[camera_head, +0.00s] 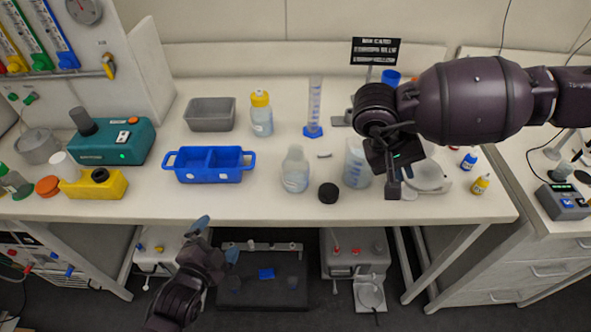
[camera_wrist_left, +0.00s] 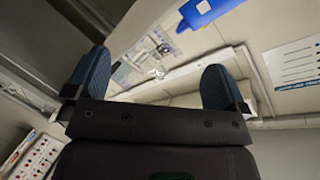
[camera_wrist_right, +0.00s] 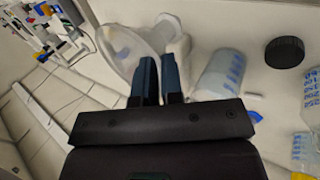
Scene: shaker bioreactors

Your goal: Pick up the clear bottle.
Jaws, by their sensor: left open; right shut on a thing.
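A clear open bottle (camera_head: 295,170) with pale contents stands on the bench, left of a clear beaker (camera_head: 357,163) with blue marks. A loose black cap (camera_head: 328,193) lies by its front right. In the right wrist view the bottle (camera_wrist_right: 312,88) is cut by the right edge. My right gripper (camera_head: 393,188), right of the beaker, is shut on what looks like the neck of a clear flared flask (camera_head: 430,178). The flask also shows in the right wrist view (camera_wrist_right: 122,42); its exact grip is partly hidden. My left gripper (camera_head: 217,239) is open and empty, below the bench's front edge.
A blue divided tray (camera_head: 210,178), a grey bin (camera_head: 210,127), a yellow-capped bottle (camera_head: 261,120) and a blue-based measuring cylinder (camera_head: 314,108) stand nearby. Small blue-capped (camera_head: 468,161) and yellow-capped (camera_head: 481,184) bottles stand at right. The bench front between tray and bottle is clear.

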